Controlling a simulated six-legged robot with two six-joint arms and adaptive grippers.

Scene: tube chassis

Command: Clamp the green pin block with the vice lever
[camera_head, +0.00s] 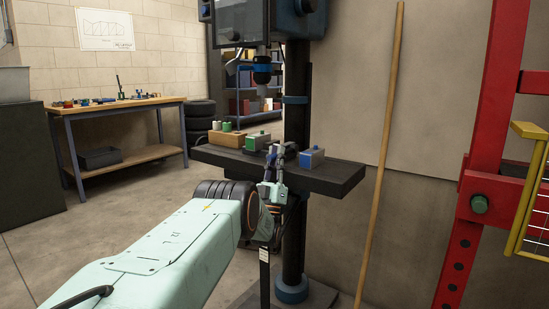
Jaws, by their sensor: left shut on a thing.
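The green pin block (257,141), a grey block with green on top, sits on the dark drill press table (335,178). A dark vice (289,150) stands just right of it, partly hidden by my gripper. Whether the vice jaws touch the block is too small to tell. My left gripper (271,163) reaches in from the front and is shut at the vice's front, on what appears to be the vice lever, which the fingers mostly hide. My right gripper is out of view.
A blue-faced block (312,158) sits right of the vice. A wooden block (227,138) with small white and green cylinders stands at the table's left. The drill head (262,68) hangs above. A wooden pole (382,150) and red frame (485,140) stand to the right.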

